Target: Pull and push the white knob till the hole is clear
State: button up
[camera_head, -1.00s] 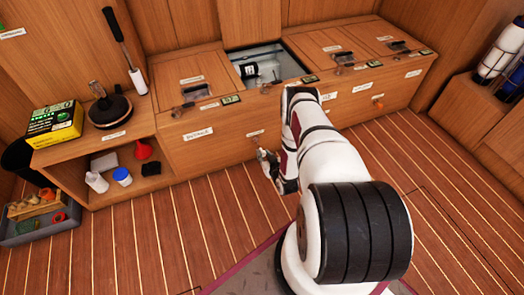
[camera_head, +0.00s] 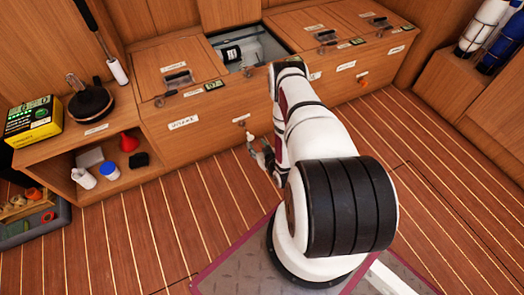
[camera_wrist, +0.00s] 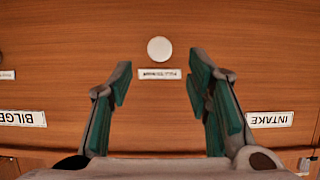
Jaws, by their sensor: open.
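The round white knob (camera_wrist: 159,49) shows on the wooden cabinet front in the upper middle of the wrist view. A small white label (camera_wrist: 159,74) with upside-down print sits just below it in that view. My gripper (camera_wrist: 160,78) is open and empty, its green-padded fingers apart to either side of the label. The knob lies a little above the fingertips in the picture, not touched. In the head view my gripper (camera_head: 262,158) is low in front of the cabinet, partly hidden by my arm. I see no clear hole there.
Upside-down INTAKE (camera_wrist: 270,119) and BILGE (camera_wrist: 22,118) labels flank the fingers. An open compartment (camera_head: 240,54) in the cabinet top holds a bottle. A shelf unit with a red funnel (camera_head: 129,141) and a grey crate (camera_head: 38,232) stand left. Floor at right is clear.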

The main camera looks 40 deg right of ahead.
jog(key=shift+v, duration=2.7)
